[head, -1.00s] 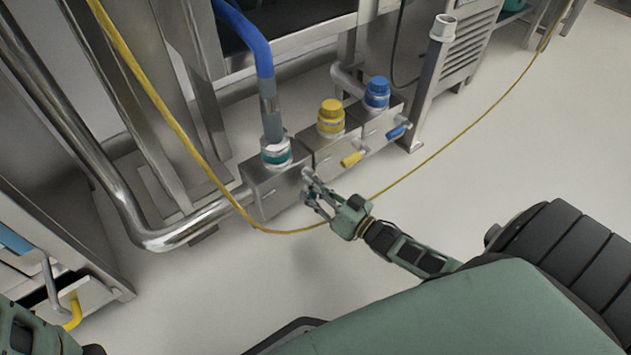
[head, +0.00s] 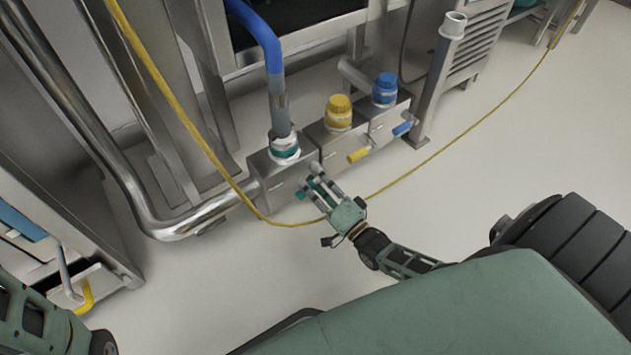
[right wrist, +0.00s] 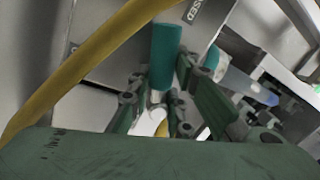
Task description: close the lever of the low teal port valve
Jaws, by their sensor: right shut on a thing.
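The low teal port valve is a steel box (head: 268,177) with a teal-ringed collar (head: 286,152) on top, where a blue hose (head: 275,85) enters. Its teal lever (right wrist: 165,55) shows in the right wrist view, sticking up from between my fingers. My right gripper (head: 314,188) is at the front of this box, shut on the lever; it also shows in the right wrist view (right wrist: 155,100). In the head view the fingers hide much of the lever. My left gripper is out of view.
Beside it stand a yellow-capped valve (head: 339,112) with a yellow lever (head: 358,155) and a blue-capped one (head: 385,90) with a blue lever (head: 402,129). A yellow cable (head: 185,125) loops close by my right gripper.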

